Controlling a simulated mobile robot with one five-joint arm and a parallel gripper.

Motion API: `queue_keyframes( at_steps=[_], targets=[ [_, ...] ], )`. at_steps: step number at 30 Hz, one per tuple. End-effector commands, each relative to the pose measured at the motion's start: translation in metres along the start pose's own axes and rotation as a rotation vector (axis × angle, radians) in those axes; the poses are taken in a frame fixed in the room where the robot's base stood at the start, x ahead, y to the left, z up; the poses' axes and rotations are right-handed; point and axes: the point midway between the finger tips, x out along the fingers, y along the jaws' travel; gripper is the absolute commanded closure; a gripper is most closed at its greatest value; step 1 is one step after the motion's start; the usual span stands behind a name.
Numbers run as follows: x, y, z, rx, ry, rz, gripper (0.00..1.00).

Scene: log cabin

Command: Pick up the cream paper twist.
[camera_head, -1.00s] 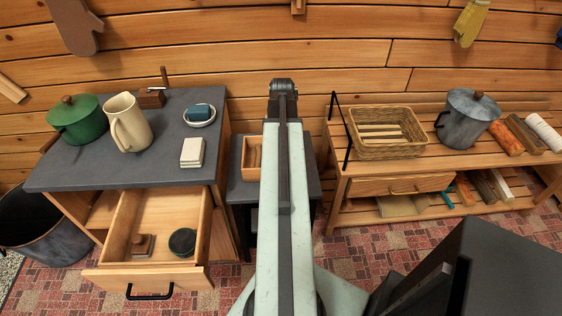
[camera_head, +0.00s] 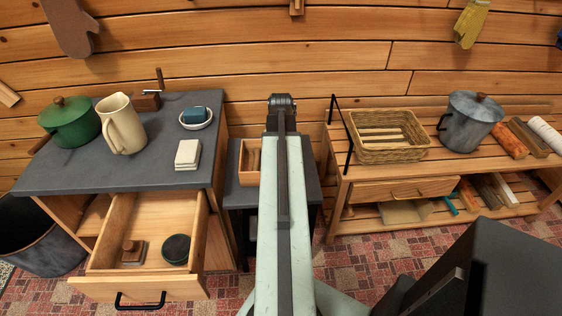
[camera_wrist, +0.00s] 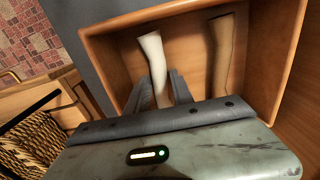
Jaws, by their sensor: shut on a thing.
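The cream paper twist (camera_wrist: 153,58) is a pale, curved, tapering piece in a wooden box, seen in the wrist view. My gripper (camera_wrist: 161,88) has its two grey fingers on either side of the twist's lower part and is shut on it. The twist's upper end sticks out beyond the fingertips, still within the box outline. In the head view my arm hides the gripper and the twist.
A brown twist (camera_wrist: 221,52) lies to the right in the same wooden box (camera_wrist: 262,85). The box (camera_head: 244,176) stands on a small dark table between a grey-topped cabinet (camera_head: 75,176) with an open drawer (camera_head: 140,288) and a slatted bench (camera_head: 345,160) holding a wicker basket (camera_head: 385,152).

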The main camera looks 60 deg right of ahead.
Motion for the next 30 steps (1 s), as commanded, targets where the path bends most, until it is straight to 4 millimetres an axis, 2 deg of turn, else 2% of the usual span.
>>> queue_keyframes(
  at_steps=[4, 8, 18, 21, 26, 30],
  targets=[
    [-0.007, 0.000, 0.000, 0.000, 0.000, 0.000, 1.00],
    [-0.026, 0.000, 0.000, -0.001, 0.000, 0.000, 1.00],
    [-0.095, -0.001, 0.000, -0.001, 0.000, 0.000, 1.00],
    [-0.102, -0.001, 0.000, -0.002, 0.000, 0.000, 1.00],
    [-0.103, -0.001, 0.000, -0.002, 0.000, 0.000, 1.00],
    [-0.124, -0.001, 0.000, -0.002, 0.000, 0.000, 1.00]
  ],
)
